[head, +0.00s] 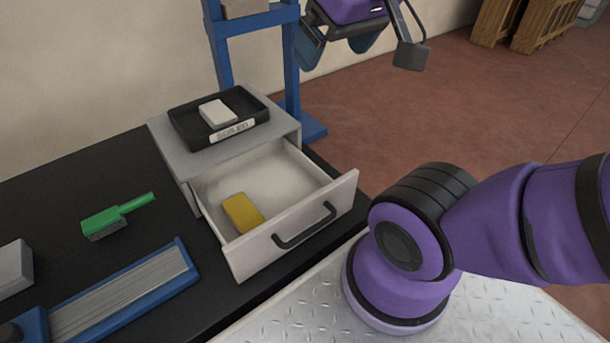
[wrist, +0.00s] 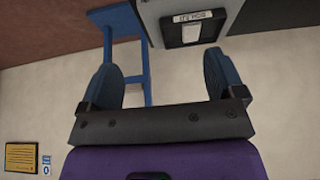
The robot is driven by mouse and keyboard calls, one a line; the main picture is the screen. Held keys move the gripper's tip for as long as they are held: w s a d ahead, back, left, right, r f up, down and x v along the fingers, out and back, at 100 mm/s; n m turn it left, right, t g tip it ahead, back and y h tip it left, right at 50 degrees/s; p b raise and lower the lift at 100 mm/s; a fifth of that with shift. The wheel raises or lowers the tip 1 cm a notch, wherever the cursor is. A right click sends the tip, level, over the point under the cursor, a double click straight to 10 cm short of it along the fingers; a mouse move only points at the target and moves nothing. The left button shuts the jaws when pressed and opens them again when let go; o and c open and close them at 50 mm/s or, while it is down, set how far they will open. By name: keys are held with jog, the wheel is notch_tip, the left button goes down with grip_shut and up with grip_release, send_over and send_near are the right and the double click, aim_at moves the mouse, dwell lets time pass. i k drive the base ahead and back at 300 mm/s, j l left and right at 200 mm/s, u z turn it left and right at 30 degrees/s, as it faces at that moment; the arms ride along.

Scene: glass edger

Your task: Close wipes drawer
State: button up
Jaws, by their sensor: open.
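The wipes drawer (head: 292,228) stands pulled out of a grey cabinet (head: 172,154) on the black bench. Its white front has a dark bar handle (head: 304,226). A yellow block (head: 242,212) lies inside the drawer near the front left. My gripper (head: 345,40) is at the top of the head view, behind and above the cabinet, apart from the drawer. In the wrist view my gripper (wrist: 164,82) shows two blue fingers spread wide with nothing between them. The drawer is not visible in the wrist view.
A black tray (head: 178,127) with a white block (head: 218,112) sits on the cabinet. A green brush (head: 116,218) and a blue-framed ribbed piece (head: 125,295) lie on the bench to the left. A blue stand (head: 291,70) rises behind the cabinet. The air before the drawer front is partly beside my arm.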

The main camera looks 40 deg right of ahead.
aim_at(296, 200)
jog(key=k+l, duration=0.1)
jog(key=l, duration=0.45)
jog(key=l+u, duration=0.1)
jog(key=l, duration=0.4)
jog(key=k+l, duration=0.2)
jog(key=l, duration=0.35)
